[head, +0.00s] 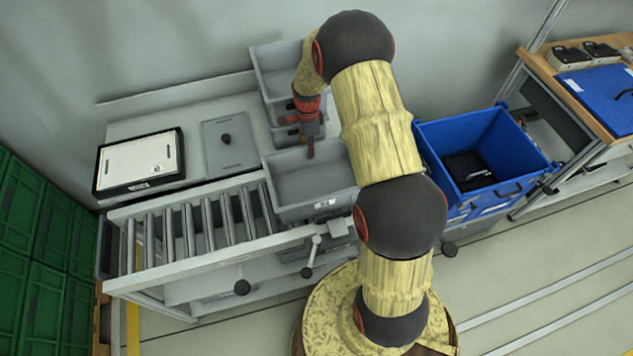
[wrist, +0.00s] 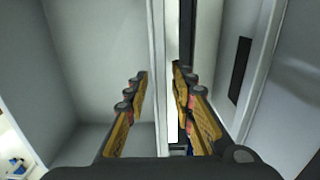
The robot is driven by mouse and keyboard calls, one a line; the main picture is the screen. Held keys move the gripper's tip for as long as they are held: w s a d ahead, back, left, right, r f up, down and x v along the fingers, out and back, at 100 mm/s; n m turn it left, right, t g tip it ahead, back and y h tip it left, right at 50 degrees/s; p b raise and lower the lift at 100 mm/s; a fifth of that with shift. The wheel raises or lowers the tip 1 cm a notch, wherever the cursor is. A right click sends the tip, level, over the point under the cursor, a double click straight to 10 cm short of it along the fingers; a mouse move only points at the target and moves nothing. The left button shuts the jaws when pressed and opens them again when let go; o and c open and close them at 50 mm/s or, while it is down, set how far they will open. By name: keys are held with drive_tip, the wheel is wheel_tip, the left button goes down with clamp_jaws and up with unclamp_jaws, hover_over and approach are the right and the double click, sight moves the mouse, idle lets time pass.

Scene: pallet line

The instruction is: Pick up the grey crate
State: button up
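A grey crate (head: 300,205) stands open and empty at the right end of the roller conveyor. My gripper (head: 311,150) points down at its back wall in the head view. In the wrist view a grey crate's bare interior (wrist: 85,70) fills the left side, and its wall rim runs up between my fingers (wrist: 160,75). The fingers are apart, one on each side of the rim, with visible gaps. Whether either finger touches the wall is not clear. My arm hides part of the crate's right side.
More grey crates (head: 280,60) are stacked just behind. A grey lid (head: 229,145) and a white-topped black-edged box (head: 140,162) lie to the left. A blue bin (head: 525,160) holding a dark item stands to the right. Green crates (head: 40,235) line the left edge. The rollers (head: 190,230) are clear.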

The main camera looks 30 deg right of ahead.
sight(309, 167)
wheel_tip(309, 167, down, 6)
drive_tip(key=shift+s+a+r+b, duration=0.15)
drive_tip(key=shift+b, duration=0.25)
drive_tip(key=shift+c, duration=1.2)
drive_tip(key=c, duration=0.4)
clamp_jaws()
